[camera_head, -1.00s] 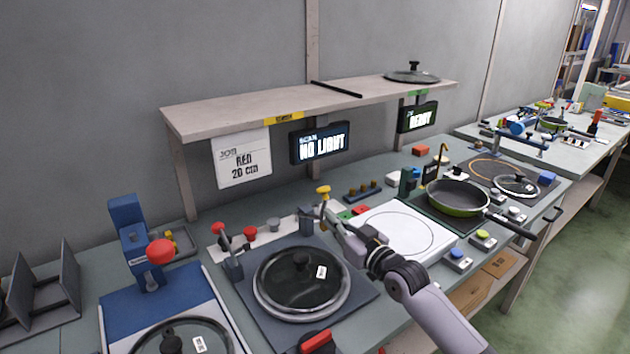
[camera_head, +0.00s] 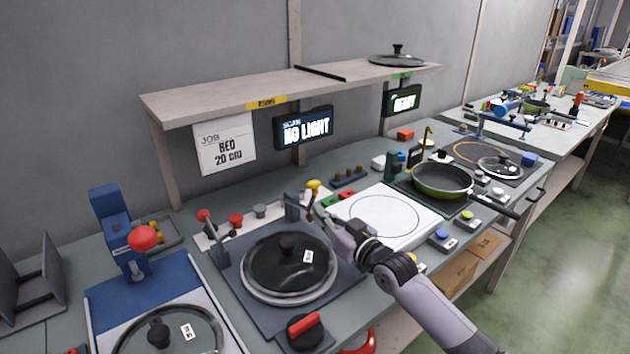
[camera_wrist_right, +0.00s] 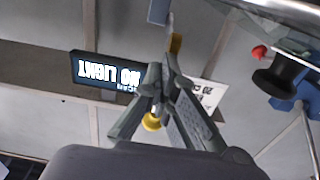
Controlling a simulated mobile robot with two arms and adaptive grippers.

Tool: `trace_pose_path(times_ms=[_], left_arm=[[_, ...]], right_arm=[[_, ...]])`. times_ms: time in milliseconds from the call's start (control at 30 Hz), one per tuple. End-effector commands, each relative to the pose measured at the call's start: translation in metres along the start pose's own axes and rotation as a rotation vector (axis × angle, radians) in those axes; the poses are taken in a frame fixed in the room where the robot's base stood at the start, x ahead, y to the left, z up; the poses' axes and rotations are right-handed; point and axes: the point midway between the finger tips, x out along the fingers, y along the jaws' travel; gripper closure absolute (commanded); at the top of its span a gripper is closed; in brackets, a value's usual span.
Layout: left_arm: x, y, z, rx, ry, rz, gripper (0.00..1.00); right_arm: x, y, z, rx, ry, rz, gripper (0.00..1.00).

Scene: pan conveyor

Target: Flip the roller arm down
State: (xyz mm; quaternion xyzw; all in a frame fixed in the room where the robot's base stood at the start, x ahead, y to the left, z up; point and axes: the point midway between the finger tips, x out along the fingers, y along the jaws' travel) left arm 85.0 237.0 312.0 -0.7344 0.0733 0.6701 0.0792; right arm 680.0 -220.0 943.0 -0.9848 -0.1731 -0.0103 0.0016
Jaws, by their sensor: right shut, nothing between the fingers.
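The lidded pan (camera_head: 289,268) sits on a dark plate (camera_head: 250,315). A yellow knob (camera_head: 313,186) is beside the right one and also shows behind my fingers in the right wrist view (camera_wrist_right: 152,122). I cannot tell for sure which part is the roller arm. My right gripper (camera_head: 325,217) is shut and empty, close to the yellow knob and right upright; contact is unclear. Its fingers meet in the right wrist view (camera_wrist_right: 167,62). My left gripper is out of view.
A red-handled block (camera_head: 305,330) sits at the plate's front. A white panel (camera_head: 385,215) and a green pan (camera_head: 442,178) are to the right. A blue press (camera_head: 125,235) stands left. A shelf (camera_head: 210,105) overhangs the back, with a "NO LIGHT" display (camera_head: 303,128) beneath.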

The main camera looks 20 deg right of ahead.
Motion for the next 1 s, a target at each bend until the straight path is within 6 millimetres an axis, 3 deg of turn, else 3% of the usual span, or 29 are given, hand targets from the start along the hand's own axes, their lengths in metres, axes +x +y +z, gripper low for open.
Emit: trace_pose_path(times_ms=[600,1000], left_arm=[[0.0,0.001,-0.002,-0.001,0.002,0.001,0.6],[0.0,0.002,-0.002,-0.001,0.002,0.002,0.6]], right_arm=[[-0.105,-0.001,-0.001,-0.001,0.003,0.0,1.0],[-0.12,-0.001,-0.003,-0.001,0.008,-0.001,1.0]])
